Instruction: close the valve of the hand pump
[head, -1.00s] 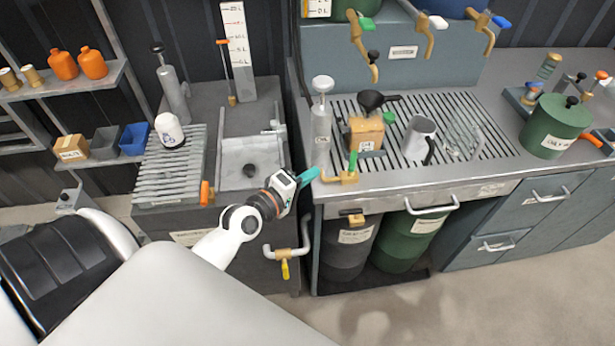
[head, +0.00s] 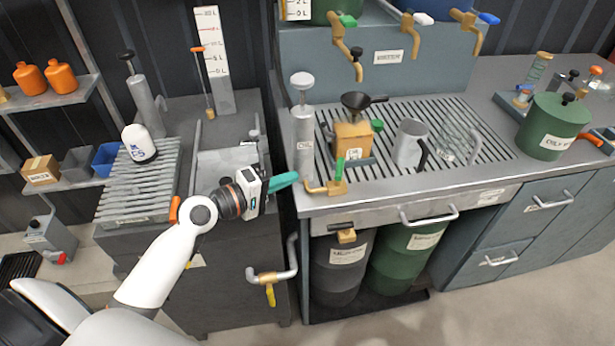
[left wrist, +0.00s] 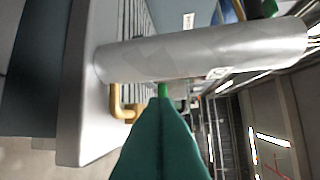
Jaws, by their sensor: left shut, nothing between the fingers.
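The hand pump (head: 303,140) is a silver upright cylinder with a white knob, at the front left corner of the bench. A brass outlet pipe (head: 318,188) leaves its foot. The valve's green lever (head: 340,169) stands upright on this pipe. My left gripper (head: 286,181) has its teal fingers shut and empty, pointing right at the bench edge, left of the pump's foot. In the left wrist view the shut fingers (left wrist: 163,130) point toward the pump cylinder (left wrist: 205,50). The green lever (left wrist: 164,90) shows just past their tips, partly hidden; contact cannot be told. My right gripper is out of view.
A lower sink unit (head: 225,165) lies left of the bench. A pipe with a yellow tap (head: 271,293) sticks out below.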

